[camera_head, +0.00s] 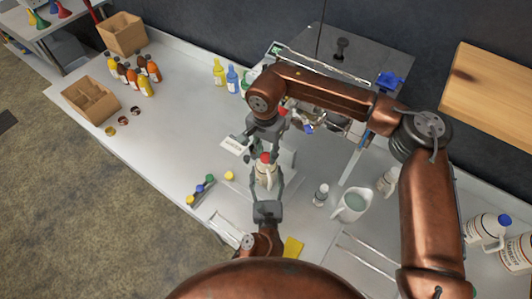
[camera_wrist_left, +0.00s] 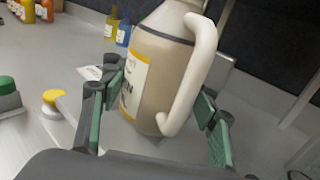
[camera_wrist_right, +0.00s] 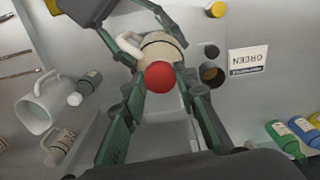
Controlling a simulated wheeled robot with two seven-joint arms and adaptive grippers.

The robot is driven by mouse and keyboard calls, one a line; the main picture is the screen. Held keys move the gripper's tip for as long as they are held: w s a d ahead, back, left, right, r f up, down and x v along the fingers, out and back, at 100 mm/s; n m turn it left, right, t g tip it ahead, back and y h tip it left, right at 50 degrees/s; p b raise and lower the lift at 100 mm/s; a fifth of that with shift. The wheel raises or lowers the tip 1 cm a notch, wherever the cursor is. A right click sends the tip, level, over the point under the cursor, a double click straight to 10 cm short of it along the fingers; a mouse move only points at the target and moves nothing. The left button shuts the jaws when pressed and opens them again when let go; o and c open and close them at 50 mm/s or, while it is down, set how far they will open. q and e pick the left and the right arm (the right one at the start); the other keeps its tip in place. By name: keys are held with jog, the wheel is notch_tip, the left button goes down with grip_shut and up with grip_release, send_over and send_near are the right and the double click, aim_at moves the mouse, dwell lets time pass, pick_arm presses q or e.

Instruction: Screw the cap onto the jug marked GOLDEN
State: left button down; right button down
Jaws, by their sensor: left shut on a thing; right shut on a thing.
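A cream jug with a handle (camera_head: 264,179) stands upright near the middle of the counter; it fills the left wrist view (camera_wrist_left: 160,75). Its yellow-edged label shows only its last letters, ending in N. My left gripper (camera_head: 267,190) is shut around the jug's body from the front. A red cap (camera_wrist_right: 160,77) sits at the jug's mouth, and it also shows in the head view (camera_head: 265,157). My right gripper (camera_wrist_right: 158,90) reaches down from above and is shut on the red cap. Whether the cap's threads are engaged is hidden.
A white pitcher (camera_head: 352,206) and a small capped bottle (camera_head: 321,194) stand right of the jug. Coloured bottles (camera_head: 219,72) stand behind; cardboard boxes (camera_head: 91,100) are far left.

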jog(key=m, duration=0.6)
jog(key=c, duration=1.5)
grip_release()
jog(key=shift+c, duration=0.2)
jog(key=shift+r, duration=2.3)
jog(key=shift+c, duration=0.3)
